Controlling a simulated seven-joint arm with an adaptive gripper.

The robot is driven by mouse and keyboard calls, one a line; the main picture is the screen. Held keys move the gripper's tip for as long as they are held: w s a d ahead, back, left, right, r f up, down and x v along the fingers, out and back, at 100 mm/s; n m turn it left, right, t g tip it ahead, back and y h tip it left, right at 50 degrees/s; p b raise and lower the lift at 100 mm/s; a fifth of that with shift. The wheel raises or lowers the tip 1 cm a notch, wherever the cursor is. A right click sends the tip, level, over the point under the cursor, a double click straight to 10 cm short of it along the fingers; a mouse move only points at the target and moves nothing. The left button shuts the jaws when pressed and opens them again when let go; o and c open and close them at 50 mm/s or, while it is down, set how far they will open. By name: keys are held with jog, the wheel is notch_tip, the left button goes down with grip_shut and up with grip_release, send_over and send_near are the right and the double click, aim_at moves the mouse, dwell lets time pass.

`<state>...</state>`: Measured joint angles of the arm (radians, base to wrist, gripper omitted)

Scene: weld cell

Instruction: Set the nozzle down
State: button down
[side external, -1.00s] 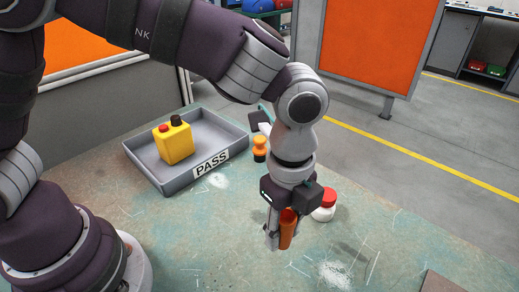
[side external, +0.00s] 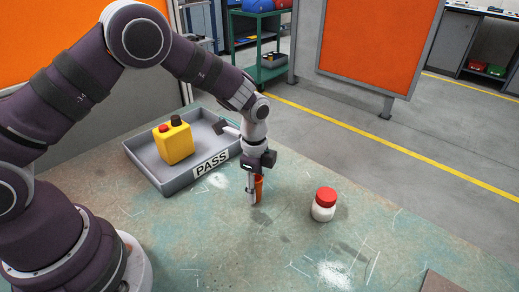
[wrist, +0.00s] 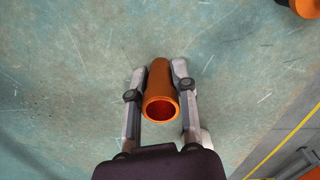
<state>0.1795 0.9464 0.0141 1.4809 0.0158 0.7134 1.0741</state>
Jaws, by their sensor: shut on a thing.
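The nozzle is an orange, copper-coloured tube (side external: 259,188), held roughly upright between the fingers of my gripper (side external: 254,202). In the wrist view the nozzle (wrist: 160,95) shows its open round end towards the camera, with one finger of my gripper (wrist: 160,70) on each side. My gripper is shut on it, low over the worn green table (side external: 190,235). I cannot tell whether the nozzle's lower end touches the tabletop.
A grey PASS tray (side external: 176,187) holding a yellow box with red and black knobs (side external: 174,143) stands left of my gripper. A white jar with a red lid (side external: 324,205) stands to the right. An orange-and-black object (wrist: 304,7) shows at the wrist view's top right. The front tabletop is mostly clear.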

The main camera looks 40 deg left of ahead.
jog(key=shift+f, duration=0.1)
jog(key=c, duration=0.9)
grip_release()
notch_tip(320, 180, up, 12)
jog(key=shift+r, duration=0.1)
jog(key=s+a+r+n+t, duration=0.1)
jog(key=s+r+n+t, duration=0.1)
jog(key=s+n, duration=0.2)
jog(key=s+a+r+n+t, duration=0.1)
jog(key=s+a+r+n, duration=0.1)
jog(key=s+n, duration=0.3)
jog(key=s+a+r+n+t, duration=0.2)
jog(key=s+r+n, duration=0.2)
jog(key=s+n, duration=0.1)
jog(key=shift+a+t, duration=0.15)
jog(key=shift+t, duration=0.15)
